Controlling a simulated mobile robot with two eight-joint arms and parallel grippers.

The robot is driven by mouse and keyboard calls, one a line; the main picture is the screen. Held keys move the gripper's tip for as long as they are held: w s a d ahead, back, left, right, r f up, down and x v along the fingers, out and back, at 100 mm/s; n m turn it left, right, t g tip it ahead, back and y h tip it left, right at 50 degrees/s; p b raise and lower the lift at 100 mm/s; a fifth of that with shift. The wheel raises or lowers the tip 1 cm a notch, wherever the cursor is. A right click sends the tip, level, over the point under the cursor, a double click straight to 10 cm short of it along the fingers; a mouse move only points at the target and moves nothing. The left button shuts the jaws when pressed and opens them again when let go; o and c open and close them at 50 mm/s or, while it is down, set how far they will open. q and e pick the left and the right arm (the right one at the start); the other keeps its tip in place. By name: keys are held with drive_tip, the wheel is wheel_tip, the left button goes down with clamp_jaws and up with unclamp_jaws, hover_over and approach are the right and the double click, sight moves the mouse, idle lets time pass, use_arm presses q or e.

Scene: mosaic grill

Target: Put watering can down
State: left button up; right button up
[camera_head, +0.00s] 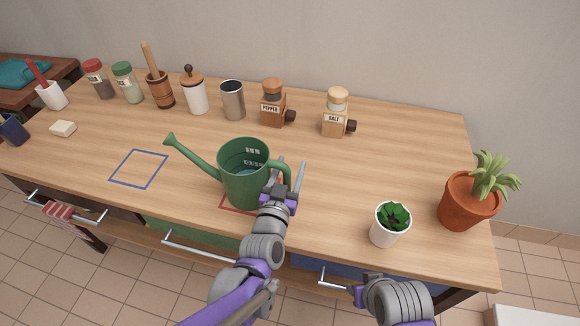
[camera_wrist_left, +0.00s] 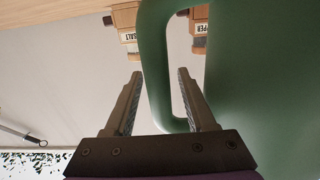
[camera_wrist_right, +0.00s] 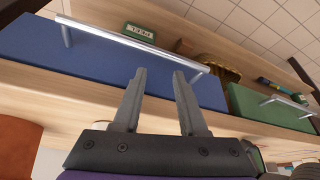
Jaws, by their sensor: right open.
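A green watering can (camera_head: 246,176) stands upright on the table over a red square outline (camera_head: 229,206), its spout pointing left; water shows inside. Its handle is on the right side. My left gripper (camera_head: 289,172) is at the handle, fingers apart. In the left wrist view the handle (camera_wrist_left: 155,60) passes between the open fingers (camera_wrist_left: 160,75), with no clear grip. My right gripper (camera_wrist_right: 159,75) is open and empty, in front of a blue drawer (camera_wrist_right: 100,65) with a metal handle.
A blue square outline (camera_head: 139,169) on the left is bare. Pepper (camera_head: 272,106) and salt (camera_head: 336,114) mills stand behind the can. A small white-potted plant (camera_head: 390,224) and a terracotta pot (camera_head: 468,202) stand to the right. Several jars line the back left.

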use_arm(q)
drive_tip(key=shift+r, duration=0.1)
drive_tip(key=shift+g, duration=0.4)
drive_tip(key=v, duration=0.4)
drive_tip(key=p+v, duration=0.1)
drive_tip(key=v, duration=0.7)
drive_tip(key=shift+a+f, duration=0.15)
drive_tip(key=shift+f, duration=0.35)
drive_tip(key=s+a+f+n+g+y, duration=0.2)
drive_tip(key=s+a+f+g, duration=0.3)
drive_tip(key=s+a+g, duration=0.1)
drive_tip(key=s+a+f+n+g+y, duration=0.1)
drive_tip(key=s+a+f+g+y, duration=0.2)
drive_tip(key=s+a, duration=0.6)
drive_tip(key=a+f+g, duration=0.1)
drive_tip(key=a+g, duration=0.1)
drive_tip(key=shift+f+n+g+y, duration=0.3)
drive_tip(key=shift+f+n+g, duration=0.05)
drive_tip(key=shift+n+g, duration=0.05)
drive_tip(key=shift+r+p, duration=0.1)
drive_tip(key=shift+p, duration=0.25)
